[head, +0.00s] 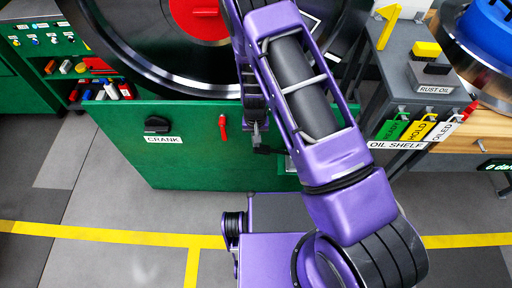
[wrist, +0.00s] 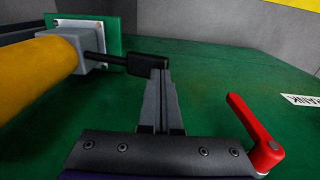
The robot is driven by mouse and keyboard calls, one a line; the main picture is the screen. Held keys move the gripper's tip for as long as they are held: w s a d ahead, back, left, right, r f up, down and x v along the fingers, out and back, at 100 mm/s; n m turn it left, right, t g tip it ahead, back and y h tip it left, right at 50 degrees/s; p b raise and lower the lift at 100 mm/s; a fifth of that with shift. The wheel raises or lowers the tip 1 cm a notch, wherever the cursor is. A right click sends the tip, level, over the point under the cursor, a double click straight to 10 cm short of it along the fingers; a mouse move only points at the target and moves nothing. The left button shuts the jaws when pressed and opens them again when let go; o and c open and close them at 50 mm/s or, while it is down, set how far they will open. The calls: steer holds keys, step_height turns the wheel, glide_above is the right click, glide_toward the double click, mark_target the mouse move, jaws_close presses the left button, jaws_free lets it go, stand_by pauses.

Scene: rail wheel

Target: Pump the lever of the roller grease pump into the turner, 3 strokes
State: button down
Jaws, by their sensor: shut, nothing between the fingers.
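In the wrist view the grease pump is a grey box (wrist: 75,45) on a green plate, with a yellow cylinder (wrist: 35,68) in front. Its lever is a thin black rod ending in a black grip (wrist: 148,63). My gripper (wrist: 160,76) is shut and empty, its fingertips right at the grip's end. I cannot tell whether they touch it. In the head view my gripper (head: 259,146) is low against the green turner panel (head: 185,165), and my arm hides most of the pump. The dark wheel (head: 140,40) with a red hub stands above the panel.
A red handle (wrist: 255,132) sits close to the right of my gripper. The black crank (head: 157,124) is further left on the panel. The oil shelf (head: 400,85) with hanging tags stands at right. A tool rack (head: 85,75) is at left. Floor in front is clear.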

step_height(320, 180, up, 8)
steer(key=shift+a+p, duration=0.25)
steer(key=shift+p, duration=0.05)
steer(key=shift+w+f, duration=0.1)
steer(key=shift+f, duration=0.05)
stand_by(0.3)
step_height(320, 180, up, 3)
steer(key=y+b, duration=0.3)
glide_above(261, 148)
steer(key=d, duration=0.3)
steer(key=shift+d+r, duration=0.5)
steer(key=shift+d, duration=0.05)
steer(key=b+x, duration=0.2)
steer(key=x, duration=1.2)
